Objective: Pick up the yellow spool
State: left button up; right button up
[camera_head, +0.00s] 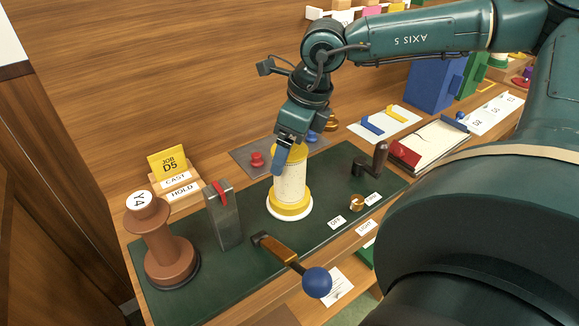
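The yellow spool (291,187) has a cream middle and yellow flanges. It stands upright on the dark green mat (330,178), near the middle of the head view. My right gripper (282,157) comes down from above onto the spool's upper end. One blue fingertip shows in front of the spool's upper left side, overlapping it in the picture. The gripper partly hides the top flange. My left gripper is not in view.
A brown spool marked Y4 (168,258) and a grey metal block with a red lever (223,217) stand left of the yellow spool. A blue-knobbed lever (316,281) is in front. A dark crank (378,160) is to the right. A yellow job card (168,161) stands behind left.

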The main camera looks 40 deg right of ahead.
jog(key=shift+c, duration=0.2)
jog(key=c, duration=1.5)
